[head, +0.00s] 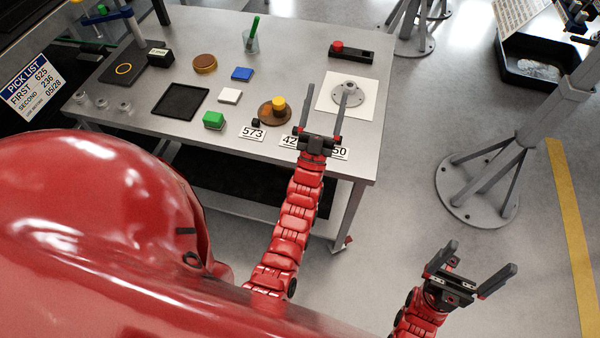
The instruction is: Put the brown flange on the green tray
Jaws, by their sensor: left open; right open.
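A flat brown disc with a yellow cylinder (278,104) at its middle, perhaps the brown flange (265,114), lies near the front of the grey table. A plain round brown piece (205,63) lies further back. I see no clearly green tray; a dark, empty square tray (180,101) lies left of the middle. My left gripper (324,100) is open over the table's front right, just right of the disc with the yellow cylinder, with nothing seen between its fingers. My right gripper (481,256) is open and empty, off the table at lower right.
A grey flanged part (349,91) sits on a white sheet (366,104) beyond my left gripper. A green block (213,120), white block (229,96) and blue block (242,74) stand between tray and disc. Number cards line the front edge. A grey stand (480,178) rises at right.

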